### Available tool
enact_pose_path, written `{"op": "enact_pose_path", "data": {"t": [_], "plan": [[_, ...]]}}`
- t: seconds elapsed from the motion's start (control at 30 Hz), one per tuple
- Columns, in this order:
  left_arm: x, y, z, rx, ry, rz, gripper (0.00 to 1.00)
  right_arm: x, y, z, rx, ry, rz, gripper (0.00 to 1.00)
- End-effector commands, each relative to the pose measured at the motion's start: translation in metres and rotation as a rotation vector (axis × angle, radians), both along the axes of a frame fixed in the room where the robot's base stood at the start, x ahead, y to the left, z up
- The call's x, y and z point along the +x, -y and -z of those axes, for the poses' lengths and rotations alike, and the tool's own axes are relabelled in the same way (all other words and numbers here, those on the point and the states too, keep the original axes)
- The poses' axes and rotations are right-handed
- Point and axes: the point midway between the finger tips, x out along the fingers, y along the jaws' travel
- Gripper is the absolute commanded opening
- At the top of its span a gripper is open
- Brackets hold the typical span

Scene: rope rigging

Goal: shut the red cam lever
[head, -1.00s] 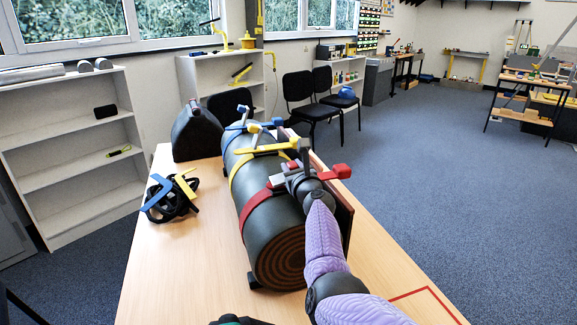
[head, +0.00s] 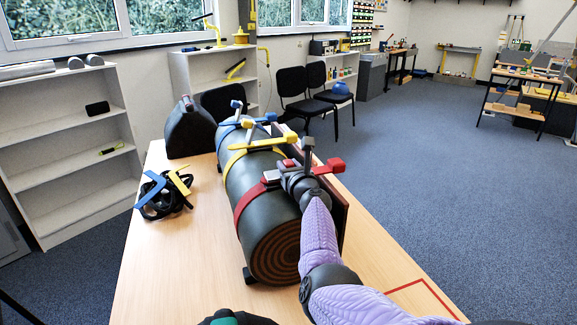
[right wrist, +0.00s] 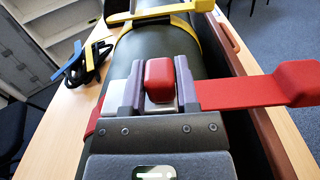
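A dark green roll (head: 268,218) lies on the table with a red strap (head: 247,203) around its near end. The red cam lever (head: 329,166) sticks out to the right from the strap's buckle, with a thick red end pad. In the right wrist view, the lever (right wrist: 250,90) runs out to the right from beside my right finger. My right gripper (right wrist: 158,85) is over the buckle, its fingers apart on either side of a red block (right wrist: 160,75) on a metal plate. I cannot tell whether they touch it.
A yellow strap (head: 237,158) and a blue strap farther back circle the same roll, with their own levers. A black bag (head: 188,135) and a coil of dark straps (head: 160,203) lie on the table (head: 150,270). The table is clear at the near left.

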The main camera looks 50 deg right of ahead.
Motion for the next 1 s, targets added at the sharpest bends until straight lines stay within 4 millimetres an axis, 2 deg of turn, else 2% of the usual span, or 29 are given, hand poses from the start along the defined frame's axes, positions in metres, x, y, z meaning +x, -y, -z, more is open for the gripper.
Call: {"op": "enact_pose_path", "data": {"t": [0.03,0.13,0.4,0.53,0.73,0.83,1.0], "plan": [[0.0,0.0,0.0,0.0,0.0,0.0,0.59,0.0,0.0,0.001,0.0,-0.001,-0.001,0.5],[0.0,0.0,0.0,0.0,0.0,0.0,0.59,0.0,0.0,0.0,-0.001,0.0,0.0,0.71],[-0.002,0.0,-0.001,0.0,-0.003,0.001,0.59,0.0,0.0,-0.001,-0.002,0.0,0.001,0.71],[-0.002,0.0,-0.015,-0.001,-0.001,0.0,0.59,-0.009,-0.005,-0.005,-0.003,0.001,-0.001,0.71],[0.008,0.013,-0.05,-0.023,0.031,-0.002,0.59,-0.044,-0.024,-0.009,-0.002,0.0,0.0,0.71],[0.014,0.021,-0.059,-0.036,0.043,-0.003,0.59,-0.062,-0.033,-0.006,-0.002,-0.001,0.001,0.71],[0.021,0.02,-0.066,-0.034,0.055,-0.001,0.59,-0.082,-0.044,-0.002,-0.002,-0.001,0.001,0.71]]}}
